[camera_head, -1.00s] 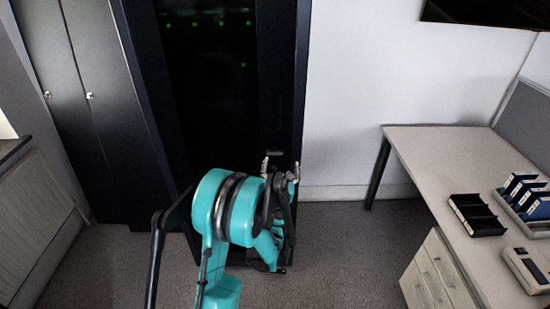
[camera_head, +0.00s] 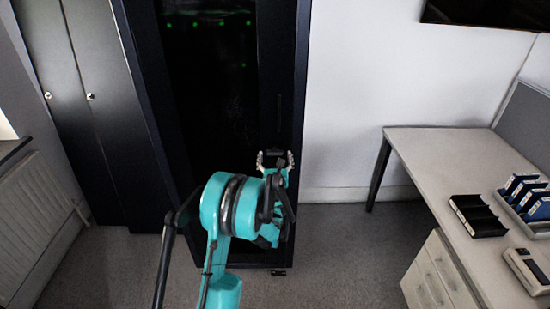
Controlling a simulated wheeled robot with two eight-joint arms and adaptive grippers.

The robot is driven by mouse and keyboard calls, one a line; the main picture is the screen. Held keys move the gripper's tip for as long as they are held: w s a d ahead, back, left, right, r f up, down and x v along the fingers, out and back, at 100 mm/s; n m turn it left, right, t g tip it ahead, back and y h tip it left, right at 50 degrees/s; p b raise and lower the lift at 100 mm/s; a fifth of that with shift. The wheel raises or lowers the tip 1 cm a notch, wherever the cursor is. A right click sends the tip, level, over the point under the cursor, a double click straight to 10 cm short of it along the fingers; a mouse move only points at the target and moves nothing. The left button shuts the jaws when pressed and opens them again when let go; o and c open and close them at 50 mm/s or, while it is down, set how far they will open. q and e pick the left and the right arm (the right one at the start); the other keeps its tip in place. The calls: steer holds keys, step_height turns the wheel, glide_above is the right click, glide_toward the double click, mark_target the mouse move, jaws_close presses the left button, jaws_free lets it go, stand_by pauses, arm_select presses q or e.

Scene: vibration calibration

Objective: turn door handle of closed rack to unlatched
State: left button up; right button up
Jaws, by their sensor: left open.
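The closed rack (camera_head: 203,75) is tall and black, with a dark door and several small green lights inside near its top. My left gripper (camera_head: 275,159) is in front of the lower right part of the door, its two pale fingertips spread apart. A dark handle (camera_head: 279,118) shows faintly on the right side of the door, just above the fingertips. A small dark piece sits between the fingertips; I cannot tell whether they touch it. My teal left wrist and forearm hide the lower part of the rack. My right gripper is not in view.
Dark cabinets (camera_head: 75,100) stand left of the rack, with a radiator (camera_head: 38,205) at the far left. A desk (camera_head: 440,165) with a black tray (camera_head: 477,215), blue binders (camera_head: 525,190) and drawers (camera_head: 440,270) stands at the right. Carpet (camera_head: 335,245) is clear between rack and desk.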

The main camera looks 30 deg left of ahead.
arm_select(q)
steer(key=c, duration=1.2)
steer(key=shift+o, duration=0.2)
steer(key=shift+m, duration=0.3)
steer(key=m+b, duration=0.1)
steer(key=m, duration=0.2)
steer(key=shift+m, duration=0.3)
steer(key=m+b, duration=0.1)
steer(key=m, duration=0.3)
steer(key=shift+m, duration=0.3)
steer(key=m+b, duration=0.1)
steer(key=m, duration=0.3)
steer(key=shift+m+b, duration=0.35)
steer(key=shift+m, duration=2.15)
